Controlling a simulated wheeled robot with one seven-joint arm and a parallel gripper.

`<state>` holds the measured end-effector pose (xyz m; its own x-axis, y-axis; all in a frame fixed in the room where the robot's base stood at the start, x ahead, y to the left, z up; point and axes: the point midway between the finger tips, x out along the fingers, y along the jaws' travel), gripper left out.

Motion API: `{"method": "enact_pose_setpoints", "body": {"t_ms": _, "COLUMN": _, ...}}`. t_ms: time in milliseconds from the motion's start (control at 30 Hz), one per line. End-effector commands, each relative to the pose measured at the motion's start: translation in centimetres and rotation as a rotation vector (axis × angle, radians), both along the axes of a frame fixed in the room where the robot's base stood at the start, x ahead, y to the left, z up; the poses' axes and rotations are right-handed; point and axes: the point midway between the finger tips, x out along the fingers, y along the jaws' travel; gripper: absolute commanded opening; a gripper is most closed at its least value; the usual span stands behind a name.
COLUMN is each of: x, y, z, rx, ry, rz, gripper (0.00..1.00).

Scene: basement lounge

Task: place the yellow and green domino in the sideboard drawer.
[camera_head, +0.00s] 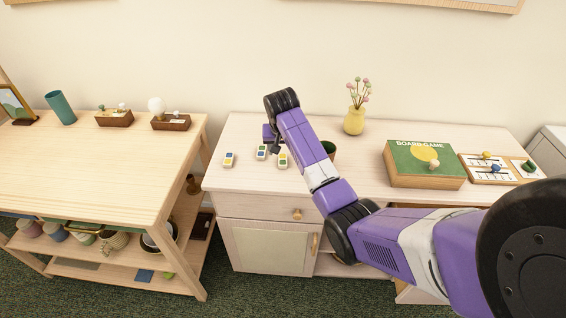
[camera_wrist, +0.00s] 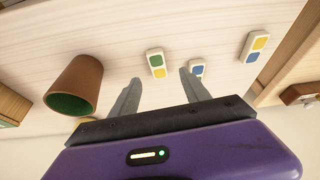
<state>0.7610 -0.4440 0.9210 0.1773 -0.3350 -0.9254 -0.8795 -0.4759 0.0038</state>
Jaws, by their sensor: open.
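The yellow and green domino (camera_wrist: 156,63) lies flat on the sideboard top (camera_head: 365,180). In the wrist view it sits in line with the gap between my fingertips, slightly beyond them. In the head view it shows as a small white tile (camera_head: 283,161) beside my gripper (camera_head: 274,147). My gripper (camera_wrist: 160,75) is open and empty above the top; the exact height is unclear. The sideboard drawer (camera_head: 260,206) looks shut, with a round wooden knob (camera_head: 297,214) on its front.
Two other dominoes lie close by: one with blue (camera_wrist: 197,68) and a yellow and blue one (camera_wrist: 255,48). A brown cup with a green inside (camera_wrist: 75,84) stands beside my gripper. A yellow vase (camera_head: 354,121) and a board game box (camera_head: 424,164) stand farther right.

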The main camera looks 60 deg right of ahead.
Motion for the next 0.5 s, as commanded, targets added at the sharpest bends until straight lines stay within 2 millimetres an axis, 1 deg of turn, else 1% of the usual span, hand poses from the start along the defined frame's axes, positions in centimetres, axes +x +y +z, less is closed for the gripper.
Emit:
{"method": "enact_pose_setpoints", "body": {"t_ms": 200, "x": 0.3, "y": -0.8, "z": -2.0, "rx": 0.001, "ry": -0.001, "rz": -0.004, "gripper": 0.55}}
{"method": "enact_pose_setpoints", "body": {"t_ms": 367, "x": 0.6, "y": -1.6, "z": -3.1, "rx": -0.001, "ry": -0.002, "rz": -0.004, "gripper": 0.55}}
{"method": "enact_pose_setpoints", "body": {"t_ms": 500, "x": 0.7, "y": -2.5, "z": -4.7, "rx": 0.000, "ry": -0.001, "rz": -0.005, "gripper": 0.55}}
